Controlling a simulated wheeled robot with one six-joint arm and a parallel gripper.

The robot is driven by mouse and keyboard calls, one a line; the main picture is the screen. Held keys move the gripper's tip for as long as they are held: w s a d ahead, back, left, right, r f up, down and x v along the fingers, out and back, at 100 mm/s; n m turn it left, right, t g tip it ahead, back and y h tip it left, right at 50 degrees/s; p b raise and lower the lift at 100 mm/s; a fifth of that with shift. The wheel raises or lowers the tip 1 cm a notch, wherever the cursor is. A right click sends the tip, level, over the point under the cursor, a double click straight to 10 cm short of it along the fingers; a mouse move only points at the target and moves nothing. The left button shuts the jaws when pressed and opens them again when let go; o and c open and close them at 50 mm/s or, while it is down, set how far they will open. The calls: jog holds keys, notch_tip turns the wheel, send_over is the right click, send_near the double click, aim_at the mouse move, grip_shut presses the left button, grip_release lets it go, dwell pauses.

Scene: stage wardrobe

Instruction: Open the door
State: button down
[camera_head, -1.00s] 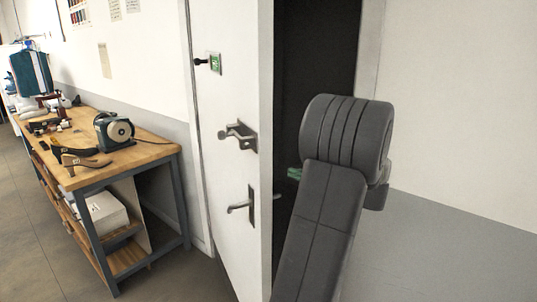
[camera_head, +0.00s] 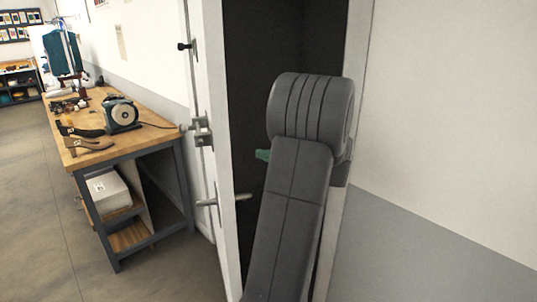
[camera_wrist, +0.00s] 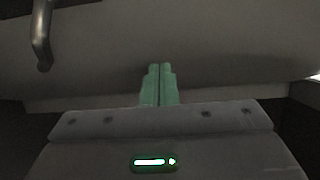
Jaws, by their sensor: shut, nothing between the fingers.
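The white door (camera_head: 208,80) stands ajar in the head view, seen nearly edge-on, with a dark opening to its right. A lever handle (camera_head: 207,202) sits low on it, with a latch fitting (camera_head: 201,131) above. My gripper (camera_head: 262,155) shows as a green tip in the opening, just right of the door's edge, mostly hidden by my arm. In the wrist view, my green fingers (camera_wrist: 160,70) are together and empty, facing a dim pale surface, apparently the door's inner side. A metal handle (camera_wrist: 42,35) hangs at upper left there. I cannot tell whether the fingers touch the surface.
Floor (camera_head: 50,230) is clear at left. A white wall (camera_head: 450,120) is at right.

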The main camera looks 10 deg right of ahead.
jog(key=w+a+p, duration=0.2)
jog(key=a, duration=0.6)
jog(key=shift+w+a+p, duration=0.3)
jog(key=shift+w, duration=0.05)
